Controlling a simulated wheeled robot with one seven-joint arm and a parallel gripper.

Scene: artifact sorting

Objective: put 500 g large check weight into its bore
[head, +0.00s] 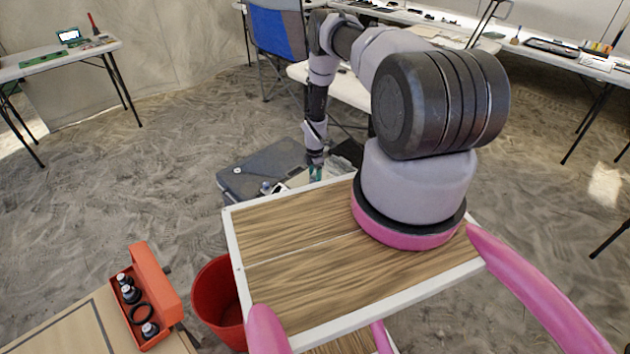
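My gripper (316,172) points down at the far side of my wooden deck, over or beside a dark grey case on the floor. Its fingers are tiny and partly hidden by the deck edge, so I cannot tell whether they are open or hold anything. An orange holder (153,283) stands on a table at the lower left. Several dark, silver-topped weights stand in it, one at its front end (149,330). Between them is a dark ring (141,314) that looks like an empty bore. I cannot make out which piece is the 500 g large check weight.
The grey case (262,171) lies on the sandy floor, with small silvery items (268,187) at its near edge. A red bucket (215,300) stands between the holder and my deck. A blue folding chair (277,35) and long tables (545,50) are behind.

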